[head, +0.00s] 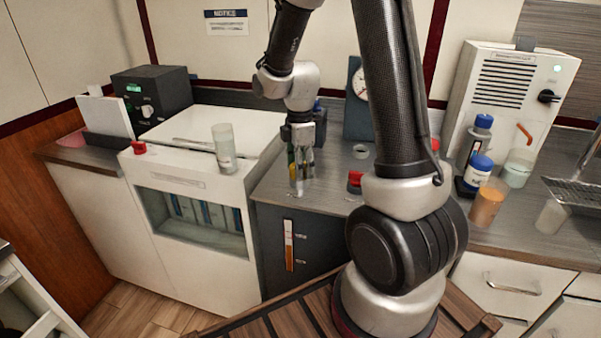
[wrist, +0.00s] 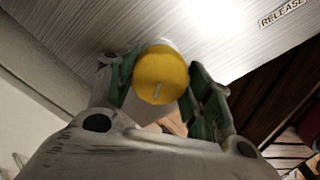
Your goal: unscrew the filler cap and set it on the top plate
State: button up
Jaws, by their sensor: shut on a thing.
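My gripper (head: 300,183) points down over the grey top plate (head: 328,172), near its left front part. In the wrist view its green-padded fingers (wrist: 166,92) are shut on the yellow filler cap (wrist: 160,74), one pad on each side. The cap's round face with a small pale mark shows. In the head view the fingers largely hide the cap, and I cannot tell whether it sits on its neck or is clear of it.
A red-topped fitting (head: 355,181) stands right of the gripper, and a grey ring (head: 360,151) lies behind it. A gauge (head: 361,84) stands at the back. A clear cylinder (head: 224,148) stands on the white cabinet to the left. Bottles and cups crowd the right counter.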

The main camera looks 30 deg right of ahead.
jog(key=shift+r, duration=2.5)
